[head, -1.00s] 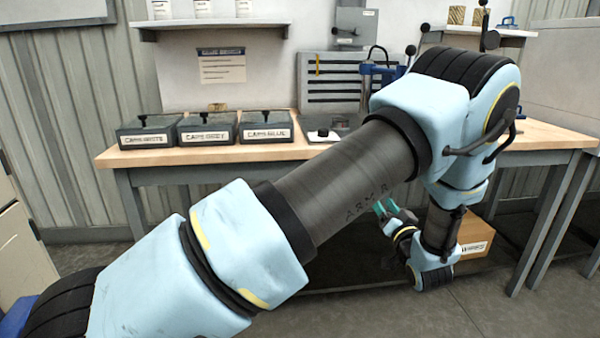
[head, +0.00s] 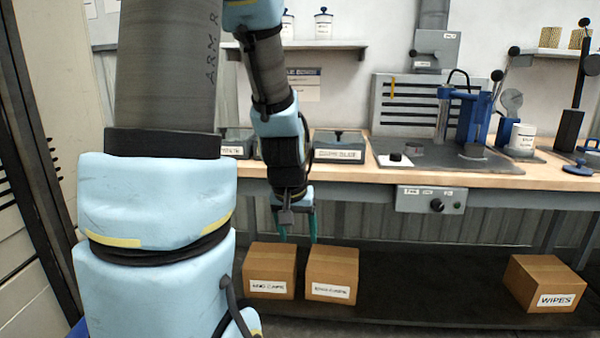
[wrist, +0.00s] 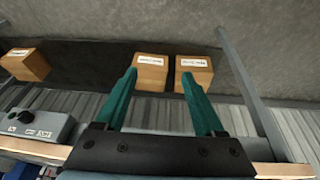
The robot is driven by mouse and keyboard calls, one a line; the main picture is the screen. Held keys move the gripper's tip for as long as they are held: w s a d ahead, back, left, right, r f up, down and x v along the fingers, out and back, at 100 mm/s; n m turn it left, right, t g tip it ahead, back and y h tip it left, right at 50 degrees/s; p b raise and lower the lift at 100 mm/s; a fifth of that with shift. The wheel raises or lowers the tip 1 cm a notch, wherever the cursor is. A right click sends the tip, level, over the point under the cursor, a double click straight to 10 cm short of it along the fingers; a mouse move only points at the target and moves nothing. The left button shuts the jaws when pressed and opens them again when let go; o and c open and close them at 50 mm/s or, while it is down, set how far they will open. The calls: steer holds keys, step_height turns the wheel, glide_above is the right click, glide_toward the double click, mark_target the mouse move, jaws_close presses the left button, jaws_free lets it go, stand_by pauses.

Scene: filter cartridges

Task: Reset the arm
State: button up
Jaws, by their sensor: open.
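My arm rises at the left of the head view, and its forearm hangs down in front of the workbench (head: 370,182). My gripper (head: 298,238) points down at the end of it, in front of the bench's front edge. In the wrist view its two teal fingers (wrist: 160,92) are spread apart with nothing between them. The gripper is open and empty. Beyond the fingertips two cardboard boxes show on the lower shelf, a left one (wrist: 150,80) and a right one (wrist: 199,78). No contact with them shows.
A blue press (head: 475,115), a white jar (head: 522,140) and a control box (head: 431,200) are farther right. A WIPES box (head: 543,284) sits on the lower shelf (head: 430,290). Bare shelf lies between the boxes.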

steer(key=s+a+r+n+g+y+p, duration=0.1)
steer(key=s+a+r+g+p, duration=0.1)
steer(key=s+a, duration=0.5)
step_height(320, 180, up, 14)
steer(key=p, duration=1.3)
steer(key=shift+w+d, duration=0.2)
steer(key=shift+d, duration=0.2)
steer(key=shift+f, duration=0.1)
steer(key=shift+c, duration=0.4)
